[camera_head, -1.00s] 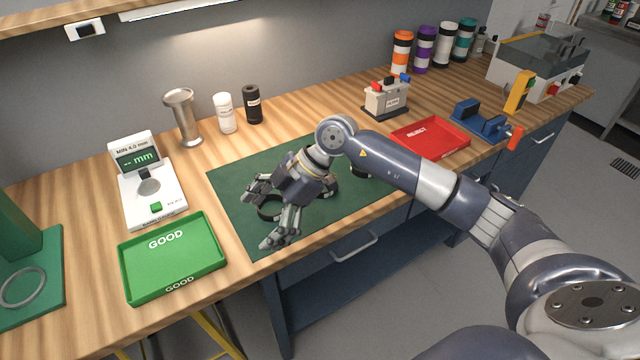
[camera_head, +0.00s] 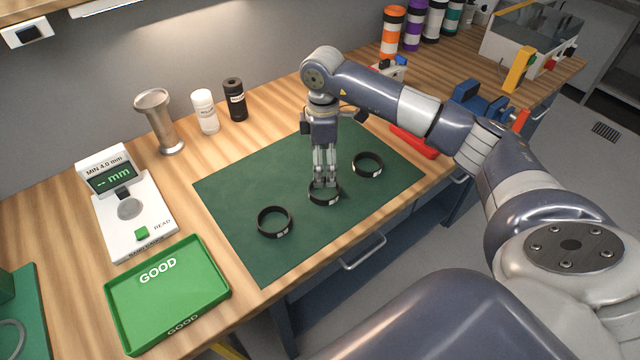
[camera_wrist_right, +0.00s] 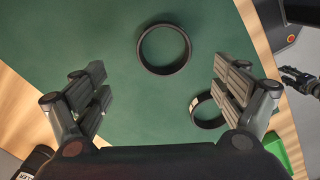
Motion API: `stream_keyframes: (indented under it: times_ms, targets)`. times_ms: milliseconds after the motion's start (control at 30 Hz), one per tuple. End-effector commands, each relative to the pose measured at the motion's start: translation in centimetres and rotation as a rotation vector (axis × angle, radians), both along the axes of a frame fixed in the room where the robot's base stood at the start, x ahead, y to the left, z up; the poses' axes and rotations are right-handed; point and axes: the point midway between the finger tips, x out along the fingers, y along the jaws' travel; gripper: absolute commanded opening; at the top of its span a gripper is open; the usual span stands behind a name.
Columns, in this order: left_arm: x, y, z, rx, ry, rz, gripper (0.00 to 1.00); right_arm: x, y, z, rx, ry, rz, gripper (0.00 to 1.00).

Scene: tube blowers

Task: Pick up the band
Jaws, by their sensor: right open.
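Three black bands lie on the green mat in the head view: a left one (camera_head: 260,229), a middle one (camera_head: 311,200) and a right one (camera_head: 382,166). My right gripper (camera_head: 325,182) points down over the middle band. In the right wrist view the right gripper (camera_wrist_right: 160,70) is open and empty, with a whole band (camera_wrist_right: 142,55) showing between and beyond its fingers. A second band (camera_wrist_right: 195,113) is partly hidden by the right-hand finger. A dark hand (camera_wrist_right: 301,81), apparently my left gripper, shows small at the right edge.
The green mat (camera_head: 250,180) lies mid-bench. The green GOOD tray (camera_head: 190,285) and the gauge (camera_head: 150,215) are at left. White (camera_head: 206,112) and black (camera_head: 235,100) bottles and a metal cup (camera_head: 160,120) stand behind. The red tray (camera_head: 415,144) is partly hidden by my arm.

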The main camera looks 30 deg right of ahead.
Motion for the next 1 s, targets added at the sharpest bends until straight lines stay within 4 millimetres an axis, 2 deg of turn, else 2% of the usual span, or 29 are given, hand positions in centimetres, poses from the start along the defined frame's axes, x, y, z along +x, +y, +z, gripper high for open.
stream_keyframes:
  times_ms: [100, 200, 300, 433, 533, 667, 900, 967, 1000]
  targets:
    - [-2.7, 0.2, 0.4, 0.003, 0.039, 0.0, 0.4, 0.0, 0.1, -1.6, 0.001, 0.0, 0.0, 0.9]
    - [-4.4, 0.3, 0.4, 0.006, 0.064, 0.0, 0.4, 0.0, 0.1, -2.4, 0.002, 0.0, 0.001, 0.9]
    - [-5.1, 0.3, 0.8, 0.007, 0.073, 0.0, 0.4, -0.1, 0.2, -3.0, 0.002, 0.001, 0.002, 0.9]
    - [-4.3, 0.3, 2.2, 0.005, 0.062, 0.0, 0.4, -0.2, 0.5, -4.6, 0.003, 0.003, 0.001, 0.9]
    - [-2.7, 0.1, 2.7, 0.003, 0.039, 0.0, 0.4, -0.3, 0.7, -6.3, 0.002, 0.002, 0.001, 0.9]
    - [-1.1, 0.0, 3.1, 0.0, 0.012, 0.0, 0.4, -0.2, 0.6, -7.6, 0.003, -0.001, 0.002, 0.9]
    - [-1.6, 0.1, 2.9, 0.002, 0.023, 0.0, 0.4, -0.1, 0.6, -7.9, 0.002, -0.002, 0.002, 0.9]
    - [-2.0, 0.1, 2.9, 0.002, 0.029, 0.0, 0.4, -0.1, 0.6, -7.9, 0.002, -0.002, 0.002, 0.79]
    - [-2.3, 0.1, 2.9, 0.002, 0.033, 0.0, 0.4, -0.1, 0.6, -7.9, 0.003, -0.003, 0.002, 0.7]
